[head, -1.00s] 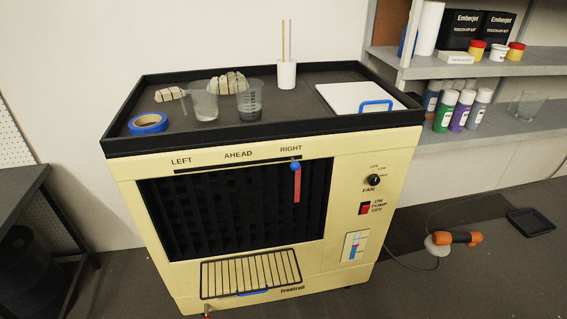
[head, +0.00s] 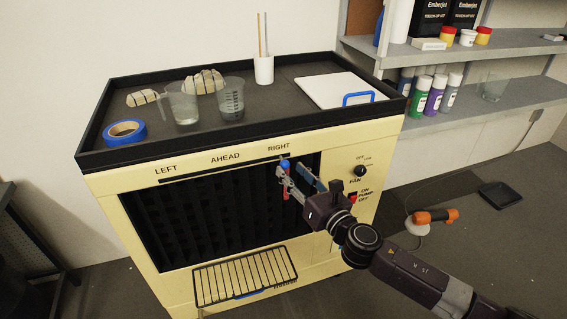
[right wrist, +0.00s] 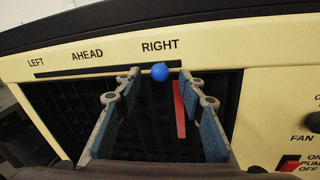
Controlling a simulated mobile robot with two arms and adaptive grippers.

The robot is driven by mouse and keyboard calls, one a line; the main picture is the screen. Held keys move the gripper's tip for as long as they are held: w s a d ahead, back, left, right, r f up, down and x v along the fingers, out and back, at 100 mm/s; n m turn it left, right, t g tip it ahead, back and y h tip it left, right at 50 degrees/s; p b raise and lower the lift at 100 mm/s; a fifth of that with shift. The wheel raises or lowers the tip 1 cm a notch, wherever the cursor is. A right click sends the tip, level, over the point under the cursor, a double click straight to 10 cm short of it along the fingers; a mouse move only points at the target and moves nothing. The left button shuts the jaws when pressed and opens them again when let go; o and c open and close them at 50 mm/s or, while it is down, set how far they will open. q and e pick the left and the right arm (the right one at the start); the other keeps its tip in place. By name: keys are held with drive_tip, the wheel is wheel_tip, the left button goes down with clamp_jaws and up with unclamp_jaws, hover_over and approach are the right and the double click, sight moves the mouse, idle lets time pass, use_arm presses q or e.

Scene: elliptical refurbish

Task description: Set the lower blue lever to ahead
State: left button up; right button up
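A blue ball knob (head: 285,163) sits at the right end of a dark slot (head: 225,170) below the printed word RIGHT. AHEAD is printed near the slot's middle and LEFT at its left end. A red strip (right wrist: 180,108) hangs below the knob. My right gripper (head: 297,173) is open in front of the knob. In the right wrist view the knob (right wrist: 160,71) appears between the two spread fingertips, with a gap on both sides. Whether it lies between them in depth is unclear. My left gripper is not in view.
The cream cabinet's black tray top (head: 245,138) holds blue tape (head: 125,132), beakers and a white board (head: 333,90). A fan knob (head: 360,171) and red pump switch (right wrist: 290,165) are right of the slot. A wire rack (head: 245,277) juts out below the dark grille.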

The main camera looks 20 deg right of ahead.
sight(287, 168)
drive_tip(key=shift+x, duration=2.25)
drive_tip(key=shift+c, duration=0.5)
clamp_jaws()
